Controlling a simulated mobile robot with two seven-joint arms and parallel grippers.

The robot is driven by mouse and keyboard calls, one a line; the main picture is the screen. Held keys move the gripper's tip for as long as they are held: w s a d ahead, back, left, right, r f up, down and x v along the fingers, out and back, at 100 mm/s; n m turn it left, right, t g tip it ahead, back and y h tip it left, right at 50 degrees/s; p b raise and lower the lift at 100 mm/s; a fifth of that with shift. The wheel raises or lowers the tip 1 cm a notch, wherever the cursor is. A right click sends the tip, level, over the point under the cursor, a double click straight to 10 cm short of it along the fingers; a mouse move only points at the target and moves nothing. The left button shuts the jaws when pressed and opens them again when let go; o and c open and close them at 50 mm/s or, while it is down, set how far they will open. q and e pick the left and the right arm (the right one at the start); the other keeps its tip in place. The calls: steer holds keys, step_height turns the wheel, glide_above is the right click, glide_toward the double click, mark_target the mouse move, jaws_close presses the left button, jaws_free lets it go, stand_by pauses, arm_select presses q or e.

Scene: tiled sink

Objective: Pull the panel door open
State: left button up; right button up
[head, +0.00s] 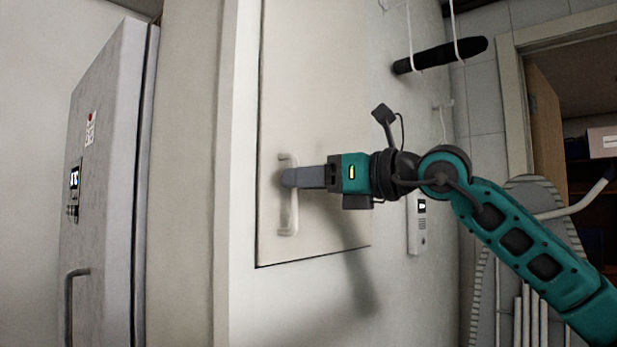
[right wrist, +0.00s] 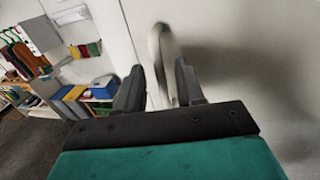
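The panel door (head: 325,100) is a flat cream panel set in the wall in the head view. It looks closed. Its pale upright bar handle (head: 288,222) is near the panel's left edge. My right gripper (head: 287,178) reaches in from the right, level with the handle's middle, and its fingertips overlap the bar. In the right wrist view, the two dark fingers of the right gripper (right wrist: 158,70) stand apart, and the curved handle (right wrist: 156,42) runs down into the gap between them. Whether either finger touches the bar I cannot tell. My left gripper is not in view.
A grey metal cabinet (head: 100,190) with a dark handle stands at the left. A black rod (head: 440,55) hangs on the wall upper right, and a white intercom (head: 417,225) is below. The right wrist view shows shelves with bins (right wrist: 85,95) at the left.

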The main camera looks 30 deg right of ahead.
jaws_close()
stand_by(0.6)
